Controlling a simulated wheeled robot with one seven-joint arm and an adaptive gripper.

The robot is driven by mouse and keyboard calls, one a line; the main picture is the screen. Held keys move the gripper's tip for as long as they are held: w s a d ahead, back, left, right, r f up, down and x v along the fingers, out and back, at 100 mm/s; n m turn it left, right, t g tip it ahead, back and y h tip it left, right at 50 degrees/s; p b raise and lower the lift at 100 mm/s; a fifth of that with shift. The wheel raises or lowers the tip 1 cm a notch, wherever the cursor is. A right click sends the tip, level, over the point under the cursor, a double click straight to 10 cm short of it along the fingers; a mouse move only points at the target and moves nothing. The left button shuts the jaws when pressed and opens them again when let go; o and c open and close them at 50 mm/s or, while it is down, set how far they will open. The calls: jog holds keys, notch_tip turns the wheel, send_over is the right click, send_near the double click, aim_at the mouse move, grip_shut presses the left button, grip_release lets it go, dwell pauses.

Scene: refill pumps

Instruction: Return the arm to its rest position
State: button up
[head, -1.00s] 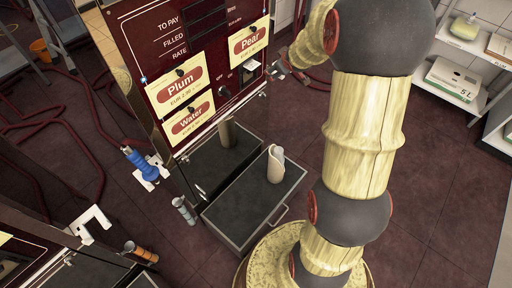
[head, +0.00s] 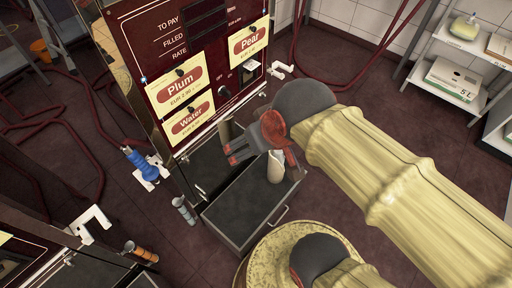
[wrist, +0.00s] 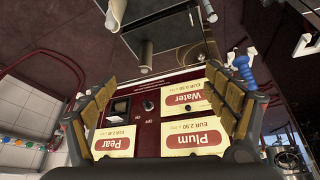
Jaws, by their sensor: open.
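My arm (head: 390,185) crosses the head view from the lower right, bent at a dark joint. My gripper (head: 238,150) is at its end, in front of the pump's lower front and above the dark tray (head: 245,215). In the wrist view my gripper (wrist: 165,105) has its two padded fingers wide apart, with nothing between them but the pump panel behind.
The pump panel (head: 190,50) carries Plum, Water and Pear labels and stands close to the gripper. A blue nozzle (head: 138,160) hangs at its left. Red hoses (head: 70,125) lie on the floor. A shelf (head: 460,45) with a box stands at right. Floor between is open.

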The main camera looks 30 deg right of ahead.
jog(key=shift+s+a+f, duration=0.15)
jog(key=shift+s+a, duration=0.3)
jog(key=shift+s, duration=0.3)
notch_tip(320, 180, up, 5)
jog(key=p, duration=0.4)
jog(key=shift+f+p, duration=0.15)
jog(key=shift+p, duration=0.2)
jog(key=shift+f, duration=0.2)
jog(key=shift+c, duration=0.2)
jog(key=shift+c, duration=0.6)
